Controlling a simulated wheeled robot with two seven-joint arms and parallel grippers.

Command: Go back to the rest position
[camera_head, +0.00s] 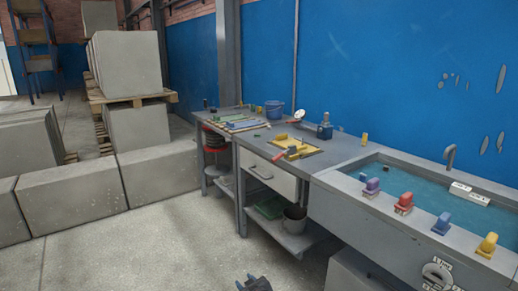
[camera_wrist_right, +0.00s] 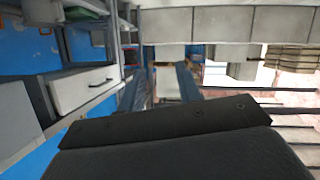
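My right gripper (camera_head: 253,282) shows at the bottom edge of the head view, low over the concrete floor and in front of the workbench. Only its dark tip end is in the picture. In the right wrist view its two fingers (camera_wrist_right: 160,84) stand apart with nothing between them, so it is open and empty. It touches nothing that I can see. My left gripper is not in view.
A grey workbench (camera_head: 337,153) with tools and a drawer (camera_head: 268,176) runs along the blue wall. Concrete blocks (camera_head: 75,195) stand at the left. The floor (camera_head: 150,245) between is clear.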

